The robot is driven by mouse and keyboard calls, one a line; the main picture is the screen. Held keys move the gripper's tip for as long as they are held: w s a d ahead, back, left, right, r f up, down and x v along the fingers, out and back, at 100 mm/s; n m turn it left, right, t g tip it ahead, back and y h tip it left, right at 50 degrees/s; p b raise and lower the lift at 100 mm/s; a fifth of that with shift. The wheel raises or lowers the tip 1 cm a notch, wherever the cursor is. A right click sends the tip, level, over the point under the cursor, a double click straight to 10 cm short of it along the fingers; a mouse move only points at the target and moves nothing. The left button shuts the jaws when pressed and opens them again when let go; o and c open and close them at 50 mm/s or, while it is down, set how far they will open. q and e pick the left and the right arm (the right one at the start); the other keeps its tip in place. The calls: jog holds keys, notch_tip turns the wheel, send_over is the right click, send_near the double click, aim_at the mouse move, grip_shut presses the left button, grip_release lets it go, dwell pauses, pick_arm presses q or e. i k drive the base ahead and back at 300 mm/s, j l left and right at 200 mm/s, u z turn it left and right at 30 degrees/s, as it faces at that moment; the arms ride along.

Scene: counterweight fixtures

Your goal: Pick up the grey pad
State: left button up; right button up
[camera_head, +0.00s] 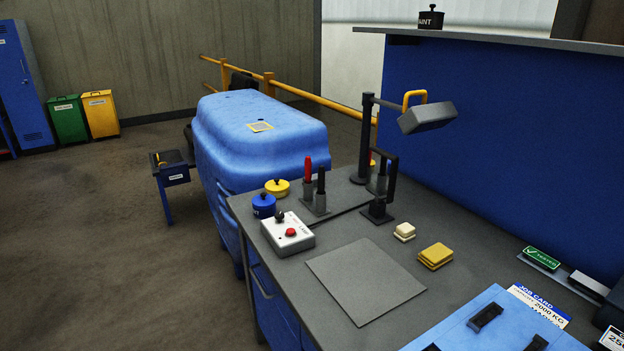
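A thin grey square pad (366,281) lies flat on the dark grey workbench top (455,225), near its front edge. It looks bare, with nothing on top of it. Neither of my grippers is in view.
A white box with a red button (288,234) stands left of the pad. A blue panel (490,325) with black handles is at front right. A post carries a grey block (427,117) above the bench.

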aim_at(314, 178)
jog(key=i+j+z, duration=0.2)
jog(key=z, duration=0.3)
jog(key=i+j+z, duration=0.15)
jog(key=j+z, duration=0.35)
jog(key=i+j+z, duration=0.1)
jog(key=j, duration=0.4)
jog(key=i+j+z, duration=0.1)
jog(key=j, duration=0.45)
jog(key=i+j+z, duration=0.1)
jog(key=j, duration=0.4)
jog(key=i+j+z, duration=0.1)
jog(key=j, duration=0.45)
jog(key=i+j+z, duration=0.1)
jog(key=j, duration=0.45)
jog(key=i, duration=0.05)
